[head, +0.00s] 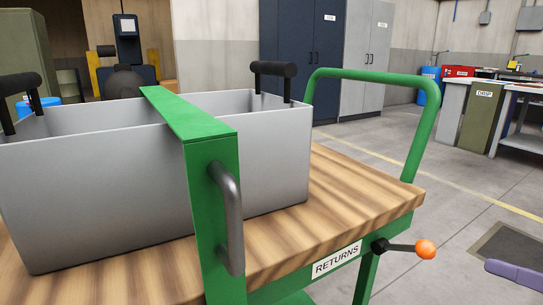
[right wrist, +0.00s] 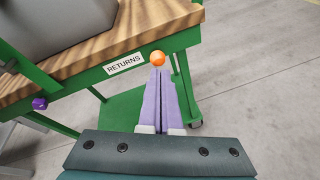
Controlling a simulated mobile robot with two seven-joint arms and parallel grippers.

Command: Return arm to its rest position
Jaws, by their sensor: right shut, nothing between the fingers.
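My right gripper (head: 515,274) shows as a purple finger at the right edge of the head view. In the right wrist view its two purple fingers (right wrist: 159,76) are shut together with nothing between them. In that picture their tips lie just below the orange knob (right wrist: 158,58). In the head view the orange knob (head: 426,249) ends a dark lever on the green cart, and the finger is apart from it, to the lower right. My left gripper is not in view.
A wood-topped cart (head: 340,190) labelled RETURNS carries a grey bin (head: 90,190) with black handles. A green bar (head: 190,115) with a grey handle (head: 230,220) spans the bin. Cabinets (head: 310,50) and benches stand behind. The floor (head: 480,190) right of the cart is mostly clear.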

